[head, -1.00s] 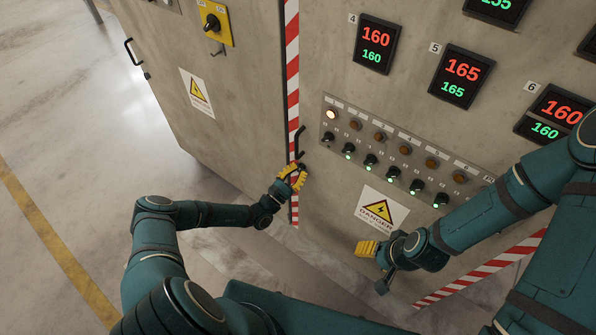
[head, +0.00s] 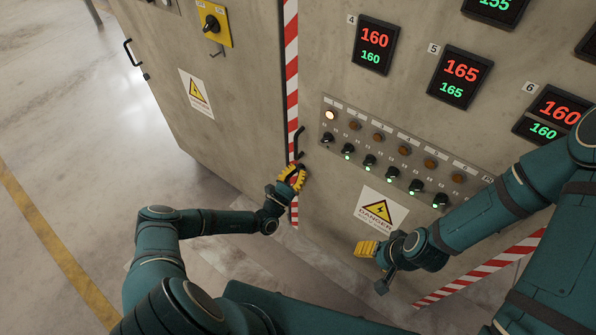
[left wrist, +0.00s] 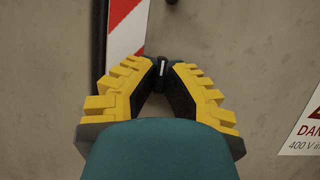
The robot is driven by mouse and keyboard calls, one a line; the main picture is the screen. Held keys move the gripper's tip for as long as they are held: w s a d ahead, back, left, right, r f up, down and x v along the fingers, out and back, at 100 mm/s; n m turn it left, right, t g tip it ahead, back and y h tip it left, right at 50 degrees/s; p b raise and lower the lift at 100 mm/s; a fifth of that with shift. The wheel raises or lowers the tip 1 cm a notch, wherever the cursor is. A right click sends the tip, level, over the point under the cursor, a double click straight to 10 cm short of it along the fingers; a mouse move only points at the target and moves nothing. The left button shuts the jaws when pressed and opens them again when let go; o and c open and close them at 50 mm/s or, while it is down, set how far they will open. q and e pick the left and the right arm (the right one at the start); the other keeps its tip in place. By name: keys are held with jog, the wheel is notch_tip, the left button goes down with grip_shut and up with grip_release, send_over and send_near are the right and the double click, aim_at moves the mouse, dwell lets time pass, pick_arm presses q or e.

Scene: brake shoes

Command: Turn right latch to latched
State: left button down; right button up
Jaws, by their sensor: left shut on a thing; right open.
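The right latch shows in the left wrist view as a small dark knob (left wrist: 180,73) with a pale stripe on its face. It sits on the grey cabinet panel, just right of the red-and-white striped edge. My left gripper (head: 292,177) is shut on the latch, and its yellow fingertips meet around the knob in the left wrist view (left wrist: 176,75). In the head view the gripper hides the latch. My right gripper (head: 367,248) is open and empty in front of the panel, below the danger sign.
A black door handle (head: 299,142) stands just above my left gripper. To the right are a row of lamps and switches (head: 370,161) and a danger sign (head: 381,209). Red-and-white tape (head: 291,60) runs along the door edge. The floor at left is clear.

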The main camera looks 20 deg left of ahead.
pick_arm(q)
jog(key=shift+w+r, duration=0.1)
jog(key=shift+r, duration=0.05)
jog(key=c, duration=1.1)
grip_release()
jog(key=shift+o, duration=0.2)
jog(key=v, duration=1.2)
